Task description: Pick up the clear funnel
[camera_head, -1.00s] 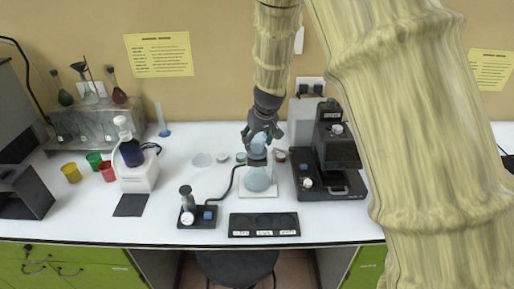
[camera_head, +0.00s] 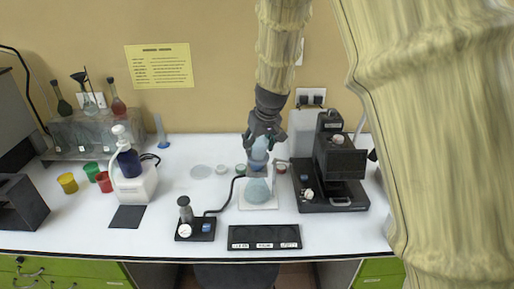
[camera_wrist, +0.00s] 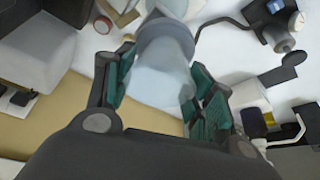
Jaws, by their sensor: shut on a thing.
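The clear funnel (camera_head: 258,155) is pale blue and see-through, and it sits between the fingers of my gripper (camera_head: 263,143) in the head view. In the wrist view the funnel (camera_wrist: 163,72) fills the space between the green finger pads of my gripper (camera_wrist: 160,88). My gripper is shut on it. A rounded, pale blue glass flask (camera_head: 258,191) stands on a white stand directly below. I cannot tell whether the funnel's lower end is clear of the flask and stand, as they overlap.
A black instrument (camera_head: 338,165) stands close on the right. A small black device (camera_head: 194,229) with a cable is at the front left, beside a flat black tray (camera_head: 264,237). A white machine with a blue bottle (camera_head: 129,164) stands further left. White tabletop is free between them.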

